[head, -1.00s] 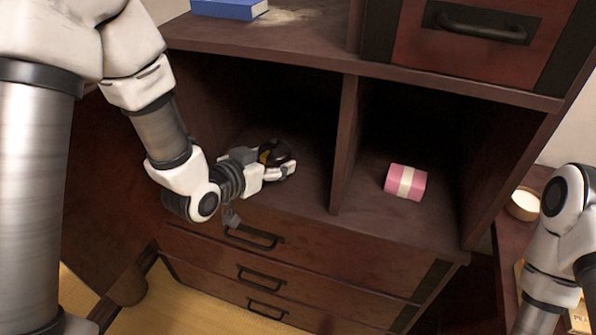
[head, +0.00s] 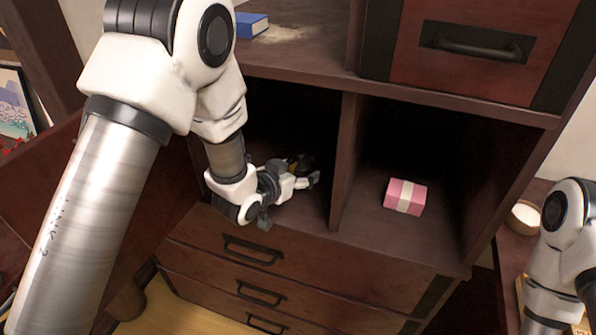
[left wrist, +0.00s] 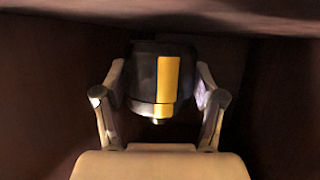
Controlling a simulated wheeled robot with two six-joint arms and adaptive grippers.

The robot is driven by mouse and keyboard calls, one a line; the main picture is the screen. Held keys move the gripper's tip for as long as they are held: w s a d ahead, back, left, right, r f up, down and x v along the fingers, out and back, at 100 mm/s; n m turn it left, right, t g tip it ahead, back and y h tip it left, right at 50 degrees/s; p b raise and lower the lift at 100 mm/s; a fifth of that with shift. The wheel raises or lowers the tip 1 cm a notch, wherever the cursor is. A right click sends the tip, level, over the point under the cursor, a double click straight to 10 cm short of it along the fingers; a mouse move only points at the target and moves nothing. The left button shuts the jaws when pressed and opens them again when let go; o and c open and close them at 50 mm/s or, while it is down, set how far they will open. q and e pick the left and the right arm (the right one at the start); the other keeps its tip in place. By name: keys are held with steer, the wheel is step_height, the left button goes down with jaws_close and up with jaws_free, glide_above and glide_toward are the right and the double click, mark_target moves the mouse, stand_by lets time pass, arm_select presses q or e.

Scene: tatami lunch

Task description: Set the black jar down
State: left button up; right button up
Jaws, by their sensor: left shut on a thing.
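The black jar (left wrist: 143,72) has a yellow vertical stripe and sits between the two fingers of my left gripper in the left wrist view. My left gripper (head: 308,179) is shut on it, inside the left open compartment (head: 308,213) of the dark wooden cabinet. In the head view the jar (head: 302,162) is dark against the shadow and partly hidden by the gripper. I cannot tell whether its base touches the compartment floor. My right gripper is out of view; only part of its arm shows at the right edge.
A pink box with a pale band (head: 405,197) lies in the right compartment, beyond an upright divider (head: 347,160). A blue book (head: 251,25) lies on the cabinet top. Drawers with black handles (head: 253,250) are below. A pale round bowl (head: 525,215) stands at the right.

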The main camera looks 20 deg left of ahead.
arm_select(q)
steer(key=shift+f+b, duration=0.4)
steer(key=shift+f, duration=0.2)
steer(key=o, duration=1.7)
steer(key=shift+r, duration=0.1)
